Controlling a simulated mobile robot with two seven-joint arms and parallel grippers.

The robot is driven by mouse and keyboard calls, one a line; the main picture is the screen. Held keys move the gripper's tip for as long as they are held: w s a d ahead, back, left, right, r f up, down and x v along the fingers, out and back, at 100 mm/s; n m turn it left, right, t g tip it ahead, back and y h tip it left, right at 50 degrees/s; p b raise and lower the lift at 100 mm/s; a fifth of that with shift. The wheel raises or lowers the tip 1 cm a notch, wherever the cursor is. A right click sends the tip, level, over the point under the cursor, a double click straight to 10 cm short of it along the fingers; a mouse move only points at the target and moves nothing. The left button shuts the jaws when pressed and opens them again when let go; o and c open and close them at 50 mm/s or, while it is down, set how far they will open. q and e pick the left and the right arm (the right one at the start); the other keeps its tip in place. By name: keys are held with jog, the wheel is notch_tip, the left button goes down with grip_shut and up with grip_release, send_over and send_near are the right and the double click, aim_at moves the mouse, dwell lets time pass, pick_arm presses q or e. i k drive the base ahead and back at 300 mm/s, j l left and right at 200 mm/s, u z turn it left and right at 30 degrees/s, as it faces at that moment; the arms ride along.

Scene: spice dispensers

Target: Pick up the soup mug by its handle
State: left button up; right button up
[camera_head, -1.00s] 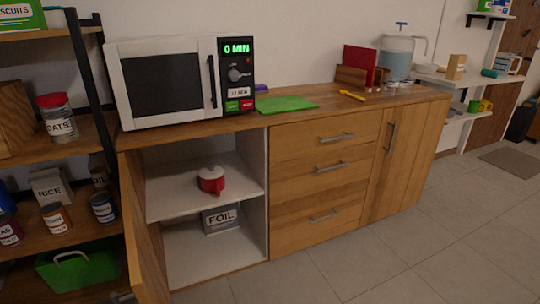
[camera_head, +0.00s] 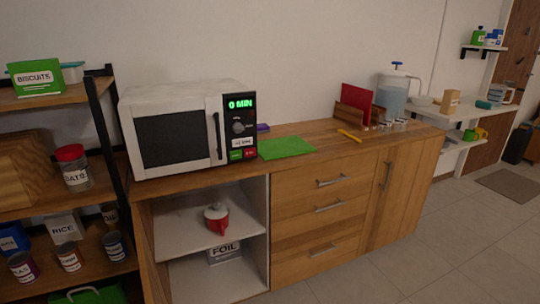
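A small red mug with a white top and a red knob (camera_head: 216,218) stands upright on the upper white shelf (camera_head: 180,232) inside the open cabinet, below the microwave. It looks like the soup mug; any label is too small to read. A red part at its lower right may be its handle, but I cannot tell for sure. The mug stands clear of the shelf's side walls. Neither of my grippers shows in the head view.
The cabinet's door (camera_head: 146,250) stands open at its left. A foil box (camera_head: 224,254) sits on the shelf below the mug. The microwave (camera_head: 180,130) and a green mat (camera_head: 286,147) are on the counter. A stocked rack (camera_head: 103,120) stands left. The floor in front is clear at right.

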aim_at(220, 224)
jog(key=j+u, duration=0.1)
jog(key=j, duration=0.3)
jog(key=i+j+u, duration=0.1)
jog(key=j, duration=0.35)
jog(key=i+j+u, duration=0.1)
jog(key=j, duration=0.3)
jog(key=k+l, duration=0.1)
jog(key=l, duration=0.25)
jog(key=l+u, duration=0.1)
jog(key=l, duration=0.2)
jog(key=k+l, duration=0.15)
jog(key=l, duration=0.2)
jog(key=i+l+u, duration=0.2)
jog(key=l, duration=0.25)
jog(key=i+l+u, duration=0.15)
jog(key=l, duration=0.35)
jog(key=l+u, duration=0.2)
jog(key=l, duration=0.3)
jog(key=i+l+u, duration=0.2)
jog(key=l, duration=0.3)
jog(key=k, duration=0.1)
